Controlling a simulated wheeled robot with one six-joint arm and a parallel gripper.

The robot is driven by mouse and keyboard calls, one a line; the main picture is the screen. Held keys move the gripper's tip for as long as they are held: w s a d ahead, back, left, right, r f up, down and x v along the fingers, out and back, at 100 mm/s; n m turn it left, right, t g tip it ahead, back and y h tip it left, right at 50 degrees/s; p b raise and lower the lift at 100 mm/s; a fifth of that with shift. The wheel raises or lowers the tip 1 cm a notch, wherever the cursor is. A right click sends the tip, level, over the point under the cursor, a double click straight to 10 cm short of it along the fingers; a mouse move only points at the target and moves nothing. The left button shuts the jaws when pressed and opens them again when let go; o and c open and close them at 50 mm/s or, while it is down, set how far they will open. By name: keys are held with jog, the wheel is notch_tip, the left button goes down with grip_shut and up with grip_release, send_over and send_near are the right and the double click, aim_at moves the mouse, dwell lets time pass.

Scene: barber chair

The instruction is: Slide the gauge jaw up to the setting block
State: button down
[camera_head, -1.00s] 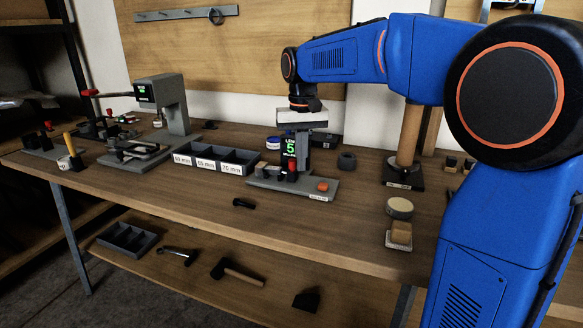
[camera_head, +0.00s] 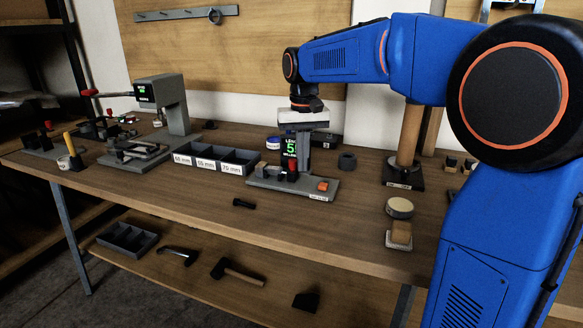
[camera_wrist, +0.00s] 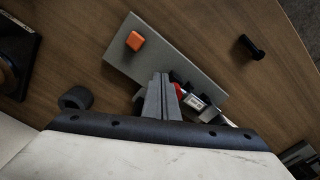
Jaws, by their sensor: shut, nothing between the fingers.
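The gauge is a grey base plate (camera_head: 320,193) on the bench, with a dark display (camera_head: 289,146) showing a green 5. A red part (camera_head: 292,166) and small dark blocks stand on the plate, and an orange button (camera_head: 322,185) is at its right end. In the wrist view the plate (camera_wrist: 167,58), orange button (camera_wrist: 135,41) and red part (camera_wrist: 180,91) show again. My gripper (camera_wrist: 160,78) is shut and empty, pointing down over the plate close beside the red part. I cannot tell whether they touch. Which dark blocks are the jaw and setting block is unclear.
A three-bin tray (camera_head: 213,160) marked with millimetre sizes stands left of the gauge. A dark ring (camera_head: 347,160) lies behind it, a post on a dark base (camera_head: 403,176) to the right.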

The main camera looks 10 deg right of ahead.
jog(key=shift+s+d, duration=0.2)
jog(key=shift+d, duration=0.15)
notch_tip(320, 180, up, 8)
dwell(0.9)
